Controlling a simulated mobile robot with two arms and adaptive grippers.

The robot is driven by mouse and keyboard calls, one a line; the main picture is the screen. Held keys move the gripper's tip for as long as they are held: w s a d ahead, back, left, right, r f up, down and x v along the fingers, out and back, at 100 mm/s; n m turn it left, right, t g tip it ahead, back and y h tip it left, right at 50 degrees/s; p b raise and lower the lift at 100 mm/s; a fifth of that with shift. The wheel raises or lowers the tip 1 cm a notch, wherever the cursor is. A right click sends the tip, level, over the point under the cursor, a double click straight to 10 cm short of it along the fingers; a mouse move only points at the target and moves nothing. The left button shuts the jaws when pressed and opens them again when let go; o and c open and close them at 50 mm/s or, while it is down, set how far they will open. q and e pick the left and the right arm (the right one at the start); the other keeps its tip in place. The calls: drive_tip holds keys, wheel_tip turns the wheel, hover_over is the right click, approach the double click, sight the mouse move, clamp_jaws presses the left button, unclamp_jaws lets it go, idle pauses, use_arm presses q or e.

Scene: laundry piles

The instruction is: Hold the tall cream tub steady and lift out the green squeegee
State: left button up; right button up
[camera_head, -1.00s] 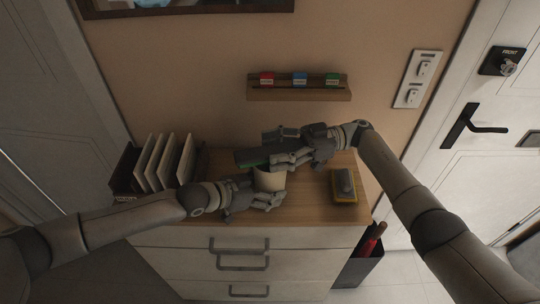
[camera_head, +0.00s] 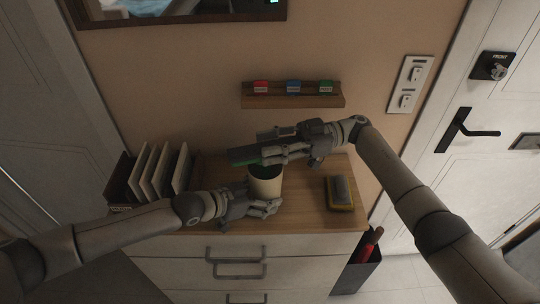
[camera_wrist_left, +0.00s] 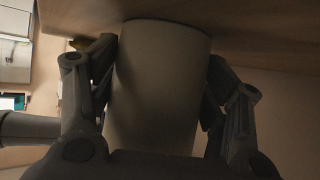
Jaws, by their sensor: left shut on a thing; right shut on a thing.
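The tall cream tub (camera_head: 265,186) stands upright on the wooden cabinet top, its dark opening facing up. My left gripper (camera_head: 265,206) is shut on it low on its near side. In the left wrist view the tub (camera_wrist_left: 160,85) fills the space between the two fingers (camera_wrist_left: 160,100). My right gripper (camera_head: 270,153) is shut on the green squeegee (camera_head: 246,160), above the tub's rim. Only a green strip and a dark part of the squeegee show; my fingers hide the rest. I cannot tell whether its lower end is clear of the tub.
A rack of upright pale boards (camera_head: 147,172) stands left on the cabinet top (camera_head: 303,205). A yellow-and-grey block (camera_head: 340,193) lies at the right. A wall shelf (camera_head: 292,101) with red, blue and green items hangs behind. A dark bin (camera_head: 357,266) stands beside the cabinet.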

wheel_tip(320, 180, up, 7)
drive_tip(key=shift+f, duration=0.1)
use_arm(q)
drive_tip(key=o, duration=0.9)
